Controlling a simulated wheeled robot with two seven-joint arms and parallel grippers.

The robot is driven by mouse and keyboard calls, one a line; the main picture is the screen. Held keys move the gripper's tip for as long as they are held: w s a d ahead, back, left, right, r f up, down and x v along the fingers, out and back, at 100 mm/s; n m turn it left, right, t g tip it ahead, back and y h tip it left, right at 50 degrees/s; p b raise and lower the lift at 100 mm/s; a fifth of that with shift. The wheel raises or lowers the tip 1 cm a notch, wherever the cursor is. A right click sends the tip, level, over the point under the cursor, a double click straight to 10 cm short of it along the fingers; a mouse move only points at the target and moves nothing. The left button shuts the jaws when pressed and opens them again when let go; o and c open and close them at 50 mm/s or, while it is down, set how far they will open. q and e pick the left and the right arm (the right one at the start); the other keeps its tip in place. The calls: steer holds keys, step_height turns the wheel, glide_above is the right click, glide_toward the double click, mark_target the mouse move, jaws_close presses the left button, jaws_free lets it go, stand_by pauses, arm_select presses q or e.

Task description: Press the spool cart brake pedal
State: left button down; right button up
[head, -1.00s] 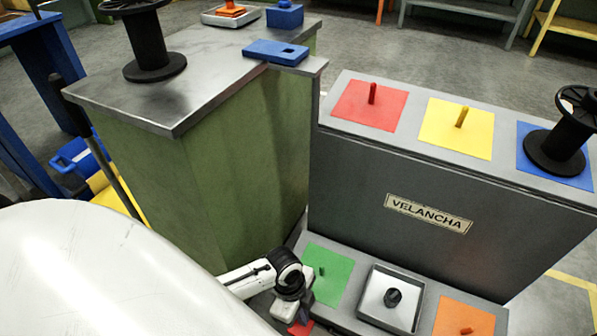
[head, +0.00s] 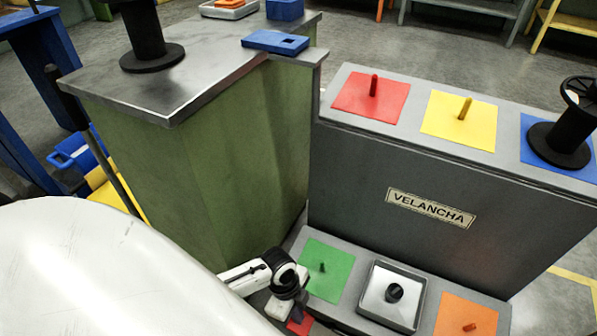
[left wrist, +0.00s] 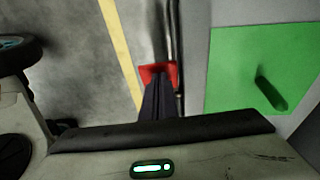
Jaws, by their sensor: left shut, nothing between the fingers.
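The spool cart (head: 390,208) is a grey two-level body with a VELANCHA label. A red brake pedal (head: 300,324) shows low at its left front corner, partly hidden by my left gripper (head: 290,312). In the left wrist view the red pedal (left wrist: 158,73) lies right at the tips of my dark fingers (left wrist: 160,85), which are shut and empty. The fingers overlap the pedal's near part; I cannot tell whether they touch it. My right gripper is not in view.
A green cabinet (head: 235,160) with a metal top stands left of the cart. A green pad (head: 328,272) with a peg is close beside my left gripper. A black spool (head: 565,130) stands on the blue pad. A wheel (left wrist: 22,52) shows at left in the wrist view.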

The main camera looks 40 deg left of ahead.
arm_select(q)
steer(key=shift+a+f, duration=0.1)
steer(key=shift+a, duration=0.05)
arm_select(e)
steer(key=shift+f, duration=0.1)
arm_select(q)
steer(key=shift+s+a+f, duration=0.15)
steer(key=shift+a+f, duration=0.4)
steer(key=shift+f, duration=0.15)
steer(key=f, duration=0.1)
steer(key=a+f, duration=0.1)
steer(key=f, duration=0.1)
steer(key=shift+s+a+f, duration=0.1)
steer(key=shift+s+f, duration=0.05)
steer(key=shift+f, duration=0.05)
arm_select(e)
steer(key=shift+w+a+r, duration=0.1)
steer(key=shift+r, duration=0.25)
